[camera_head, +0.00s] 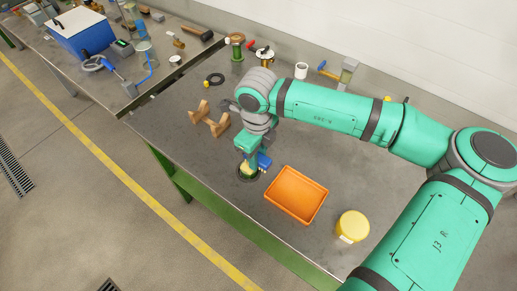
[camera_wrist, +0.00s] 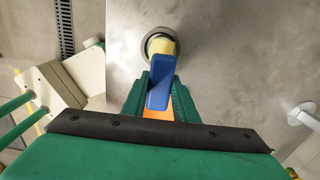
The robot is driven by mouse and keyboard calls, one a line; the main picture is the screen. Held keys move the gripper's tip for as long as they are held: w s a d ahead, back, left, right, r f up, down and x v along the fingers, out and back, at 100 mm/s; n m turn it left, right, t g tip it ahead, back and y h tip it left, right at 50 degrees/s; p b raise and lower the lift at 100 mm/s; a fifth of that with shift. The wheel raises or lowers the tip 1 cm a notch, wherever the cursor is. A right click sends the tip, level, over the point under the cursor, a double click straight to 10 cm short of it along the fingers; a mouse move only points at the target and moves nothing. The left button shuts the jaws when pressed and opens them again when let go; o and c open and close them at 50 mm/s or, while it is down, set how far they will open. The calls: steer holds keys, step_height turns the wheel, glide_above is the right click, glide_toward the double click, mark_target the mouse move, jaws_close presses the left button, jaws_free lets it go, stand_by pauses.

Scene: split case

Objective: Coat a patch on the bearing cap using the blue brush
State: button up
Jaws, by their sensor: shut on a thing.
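My gripper (camera_wrist: 160,100) is shut on the blue brush (camera_wrist: 159,80), and its green fingers stand on both sides of it. A pale yellow part (camera_wrist: 161,44) sits at the brush's far end, inside a round grey rim (camera_wrist: 145,52), perhaps the bearing cap. The same yellow part (camera_head: 247,170) shows under my gripper in the head view. I cannot tell whether the brush touches the round piece. Its surface is mostly hidden.
An orange tray (camera_head: 272,194) lies right of my gripper, with a yellow round container (camera_head: 353,225) beyond it. A wooden stand (camera_head: 209,120) and a black ring (camera_head: 214,79) are to the left. Spools (camera_head: 236,46) and a white cup (camera_head: 301,70) stand along the back.

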steer(key=shift+r, duration=0.5)
steer(key=shift+s+a+r, duration=0.1)
steer(key=shift+a+r, duration=0.1)
steer(key=shift+r, duration=0.9)
steer(key=shift+d, duration=0.1)
